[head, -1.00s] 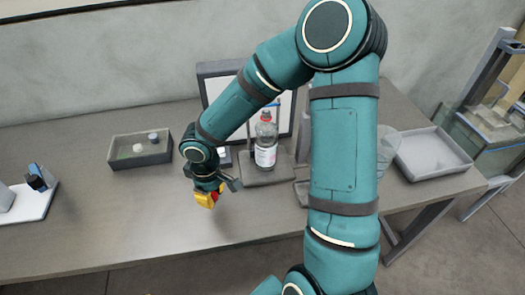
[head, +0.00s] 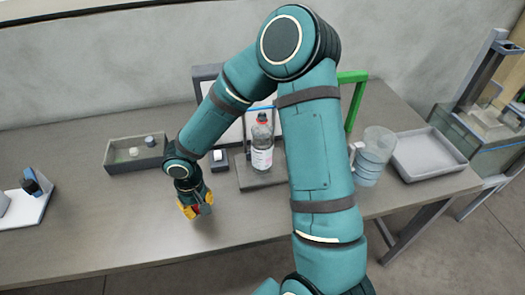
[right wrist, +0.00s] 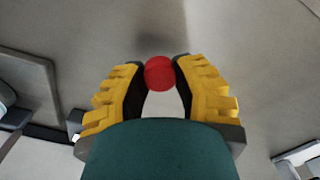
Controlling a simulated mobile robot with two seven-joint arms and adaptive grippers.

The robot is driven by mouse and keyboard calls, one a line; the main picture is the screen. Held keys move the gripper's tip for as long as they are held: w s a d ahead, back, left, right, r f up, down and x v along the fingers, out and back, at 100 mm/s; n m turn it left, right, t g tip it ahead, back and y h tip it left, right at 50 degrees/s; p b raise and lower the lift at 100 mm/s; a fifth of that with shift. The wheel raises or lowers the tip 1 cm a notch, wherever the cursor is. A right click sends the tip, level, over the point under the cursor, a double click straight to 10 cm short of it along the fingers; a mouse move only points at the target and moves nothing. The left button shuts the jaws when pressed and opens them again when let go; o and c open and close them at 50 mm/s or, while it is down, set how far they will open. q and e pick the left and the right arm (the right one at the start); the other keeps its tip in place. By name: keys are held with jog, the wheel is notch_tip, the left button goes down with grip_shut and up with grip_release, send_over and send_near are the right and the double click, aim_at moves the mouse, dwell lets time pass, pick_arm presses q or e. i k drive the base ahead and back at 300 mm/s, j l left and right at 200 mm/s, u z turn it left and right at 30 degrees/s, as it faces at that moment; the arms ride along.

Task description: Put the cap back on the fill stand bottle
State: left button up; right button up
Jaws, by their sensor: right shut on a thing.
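My right gripper (head: 194,211) is over the bare front of the table, left of the bottle, fingers pointing down. It is shut on a small red cap (right wrist: 159,73), held between the yellow fingertips in the right wrist view. The clear bottle (head: 262,150) with a white and pink label stands upright on the grey fill stand (head: 245,182). Its top shows a little red and dark colour, too small to make out. The cap and bottle are apart. My left gripper is not in view.
A grey bin (head: 112,166) with small round items is at the left. A clear jug (head: 376,150), a green post (head: 352,100) and an empty grey tray (head: 430,172) stand to the right. My right arm hides part of the table beside the stand.

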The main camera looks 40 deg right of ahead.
aim_at(261, 142)
jog(key=k+l+u, duration=0.15)
jog(key=k+l, duration=0.75)
jog(key=k, duration=0.1)
